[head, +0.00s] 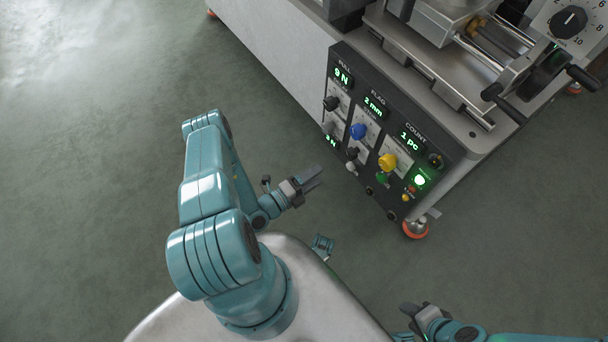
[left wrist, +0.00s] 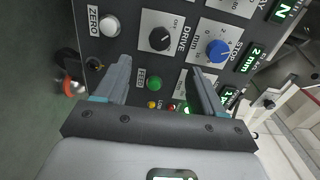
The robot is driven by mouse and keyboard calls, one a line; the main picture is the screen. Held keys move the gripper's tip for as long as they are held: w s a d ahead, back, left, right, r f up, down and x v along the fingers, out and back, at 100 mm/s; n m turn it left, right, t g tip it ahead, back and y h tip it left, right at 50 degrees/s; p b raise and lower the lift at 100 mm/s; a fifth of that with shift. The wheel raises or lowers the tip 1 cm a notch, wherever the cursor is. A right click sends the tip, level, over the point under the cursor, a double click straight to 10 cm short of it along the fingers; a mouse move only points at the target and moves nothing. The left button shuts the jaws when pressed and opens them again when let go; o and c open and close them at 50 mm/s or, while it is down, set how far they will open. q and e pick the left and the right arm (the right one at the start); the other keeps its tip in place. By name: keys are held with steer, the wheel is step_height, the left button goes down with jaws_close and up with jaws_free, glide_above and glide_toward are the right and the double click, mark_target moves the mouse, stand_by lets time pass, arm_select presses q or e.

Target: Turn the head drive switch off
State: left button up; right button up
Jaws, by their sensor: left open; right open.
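The control panel (head: 340,58) is a dark plate on the front of the machine. Its black rotary knob (left wrist: 160,38) on a white plate, labelled DRIVE, shows in the left wrist view; its pointer setting is too small to read. In the head view this knob (head: 352,153) sits low on the panel, beside the blue knob (head: 358,131). My left gripper (head: 312,178) is open and empty, apart from the panel and facing it. In the left wrist view its fingers (left wrist: 160,75) frame the green FEED button, with DRIVE beyond. My right gripper (head: 412,311) is open, low in the head view.
A white ZERO button (left wrist: 110,27), a green FEED button (left wrist: 154,83) and a yellow knob (head: 388,162) are close by. A lit green lamp (head: 420,180) is at the panel's right. An orange foot (head: 415,228) stands below. The floor left of the machine is clear.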

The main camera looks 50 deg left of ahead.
arm_select(q)
steer(key=shift+s+a, duration=0.15)
steer(key=shift+s, duration=1.7)
